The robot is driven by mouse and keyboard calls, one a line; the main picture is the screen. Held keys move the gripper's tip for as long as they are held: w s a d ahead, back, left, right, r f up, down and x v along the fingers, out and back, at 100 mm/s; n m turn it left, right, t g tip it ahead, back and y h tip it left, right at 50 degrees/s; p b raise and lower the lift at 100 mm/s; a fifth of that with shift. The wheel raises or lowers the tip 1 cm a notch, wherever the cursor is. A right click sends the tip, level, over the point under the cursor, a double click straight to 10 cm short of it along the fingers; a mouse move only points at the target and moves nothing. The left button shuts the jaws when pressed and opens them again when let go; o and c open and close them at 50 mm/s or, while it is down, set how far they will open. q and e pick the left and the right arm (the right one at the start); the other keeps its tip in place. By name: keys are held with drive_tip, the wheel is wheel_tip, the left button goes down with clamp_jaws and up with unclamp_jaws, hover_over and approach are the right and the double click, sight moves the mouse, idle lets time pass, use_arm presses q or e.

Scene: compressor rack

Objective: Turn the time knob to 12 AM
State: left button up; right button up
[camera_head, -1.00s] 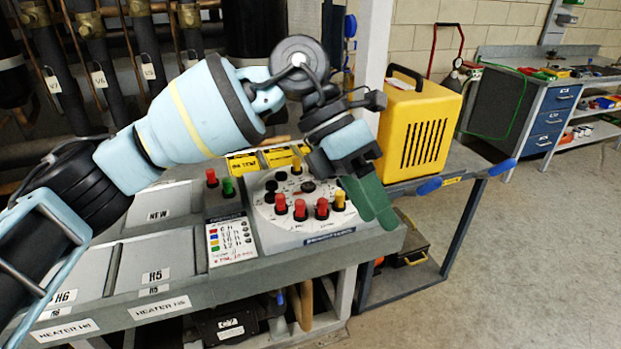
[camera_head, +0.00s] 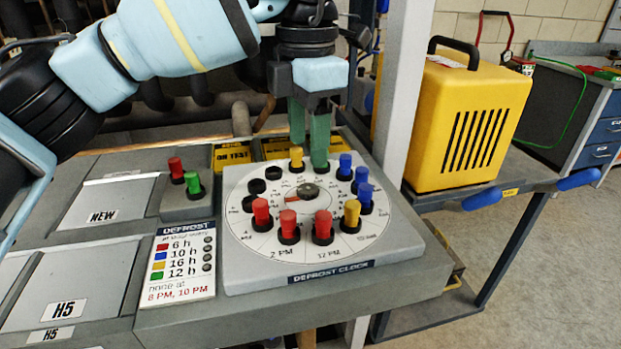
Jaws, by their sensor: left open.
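The defrost clock (camera_head: 270,245) is a white round dial on a grey box, with hour labels around it. Its dark centre knob (camera_head: 309,191) has a short red pointer to its left; "2 PM" and "12 PM" can be read at the front edge. Red, yellow and blue pegs ring the knob; some positions are black and empty. My left gripper (camera_head: 309,155) points down over the back of the dial, its two green fingers apart, behind the knob and apart from it. A yellow peg (camera_head: 296,158) stands by its left finger; whether they touch is unclear. My right gripper is out of view.
A legend card (camera_head: 180,270) and a small box with a red and a green button (camera_head: 194,186) are left of the dial. A grey post (camera_head: 402,90) and a yellow machine (camera_head: 470,120) stand to the right. Yellow signs (camera_head: 232,155) stand behind.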

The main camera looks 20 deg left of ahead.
sight(308, 188)
use_arm(q)
wheel_tip(308, 188, down, 6)
drive_tip(key=shift+f, duration=0.1)
drive_tip(key=shift+f+b, duration=0.3)
drive_tip(key=shift+f, duration=0.3)
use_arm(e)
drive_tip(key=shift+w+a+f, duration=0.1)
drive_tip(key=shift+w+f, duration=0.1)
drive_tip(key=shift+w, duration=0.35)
use_arm(q)
drive_tip(key=shift+c, duration=0.2)
drive_tip(key=c, duration=0.9)
drive_tip(key=shift+c, duration=0.2)
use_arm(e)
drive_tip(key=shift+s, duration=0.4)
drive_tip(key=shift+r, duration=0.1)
